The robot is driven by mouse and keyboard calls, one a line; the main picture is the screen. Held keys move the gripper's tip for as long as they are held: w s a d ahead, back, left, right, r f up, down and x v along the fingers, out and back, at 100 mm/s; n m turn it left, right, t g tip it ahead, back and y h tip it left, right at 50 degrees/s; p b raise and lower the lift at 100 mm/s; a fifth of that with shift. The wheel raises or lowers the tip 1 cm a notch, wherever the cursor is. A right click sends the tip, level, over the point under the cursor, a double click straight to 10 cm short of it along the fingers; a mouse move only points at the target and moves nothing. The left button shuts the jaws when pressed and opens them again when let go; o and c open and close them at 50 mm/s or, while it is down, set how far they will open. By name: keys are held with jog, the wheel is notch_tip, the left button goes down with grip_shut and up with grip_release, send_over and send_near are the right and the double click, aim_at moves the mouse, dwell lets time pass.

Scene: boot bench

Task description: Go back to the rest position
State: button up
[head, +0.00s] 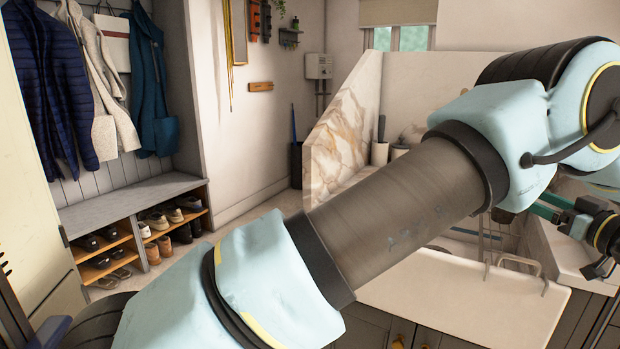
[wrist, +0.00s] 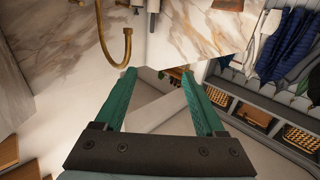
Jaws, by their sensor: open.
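My gripper (wrist: 157,102) shows in the wrist view with its two green fingers apart and nothing between them. It points toward a white sink edge and the marble splashback (wrist: 185,40). In the head view my arm crosses the picture from lower left to upper right. A small part of my gripper's green and black end shows at the right edge, above the counter by the sink; its fingertips cannot be made out there.
A white sink (head: 470,295) with a wire rack lies below my arm. A marble partition (head: 340,140) stands behind it. A brass faucet (wrist: 127,45) hangs close to the left finger in the wrist view. A bench (head: 125,208) with shoes and hanging coats stands at left.

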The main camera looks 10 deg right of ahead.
jog(key=w+a+r+m+h+p, duration=0.1)
jog(key=w+a+r+h, duration=0.15)
jog(key=w, duration=0.65)
jog(key=w+a+r+m+h+p, duration=0.1)
jog(key=w+a+r+h, duration=0.15)
jog(key=w, duration=0.55)
jog(key=w+a+r+m+g+h+p, duration=0.2)
jog(key=w+a+g, duration=0.2)
jog(key=w+a, duration=0.65)
jog(key=s+a+f+g+y+p, duration=0.1)
jog(key=s+a+f+g, duration=0.25)
jog(key=a, duration=0.75)
jog(key=s+a+f+g+y+p, duration=0.15)
jog(key=s+a, duration=0.25)
jog(key=a, duration=0.7)
jog(key=s+a+f+g+y, duration=0.1)
jog(key=s+a+f+g, duration=0.3)
jog(key=a, duration=0.7)
jog(key=s+a+f+n+g+y, duration=0.1)
jog(key=s+a+g, duration=0.2)
jog(key=s+a, duration=0.8)
jog(key=shift+f+n, duration=0.15)
jog(key=shift+n, duration=0.15)
